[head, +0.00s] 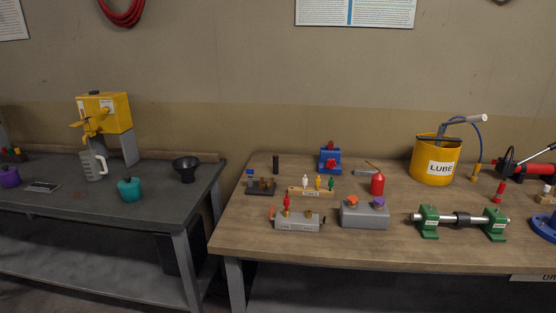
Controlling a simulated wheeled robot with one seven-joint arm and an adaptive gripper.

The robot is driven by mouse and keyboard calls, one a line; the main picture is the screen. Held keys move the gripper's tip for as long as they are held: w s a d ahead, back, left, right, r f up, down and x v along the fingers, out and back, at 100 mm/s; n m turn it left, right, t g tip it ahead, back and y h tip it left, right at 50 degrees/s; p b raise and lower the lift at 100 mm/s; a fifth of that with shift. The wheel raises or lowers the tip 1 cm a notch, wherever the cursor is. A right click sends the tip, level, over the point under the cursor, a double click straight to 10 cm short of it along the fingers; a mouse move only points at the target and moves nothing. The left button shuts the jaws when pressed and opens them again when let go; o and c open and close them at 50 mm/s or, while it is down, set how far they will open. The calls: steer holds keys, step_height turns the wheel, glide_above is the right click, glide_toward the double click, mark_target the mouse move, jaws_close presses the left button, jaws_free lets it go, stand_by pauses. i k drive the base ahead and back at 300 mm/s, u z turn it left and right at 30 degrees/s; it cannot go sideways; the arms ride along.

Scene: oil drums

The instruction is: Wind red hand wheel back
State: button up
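A small blue device (330,160) with red parts stands at the back of the wooden bench, near the wall. Its red front part (331,166) may be the red hand wheel, but it is too small to tell its shape or how far it is turned. A grey block (298,222) near the front edge carries brass fittings, one with a red top (286,201). Another grey block (364,215) carries an orange-red knob (352,200) and a purple knob (379,202). My gripper is not in view.
A grey bench (160,210) on the left holds a yellow dispenser (103,114), a jug (94,166) and a black funnel (186,169).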

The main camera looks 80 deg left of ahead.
mark_target(331, 163)
steer(key=u, duration=2.55)
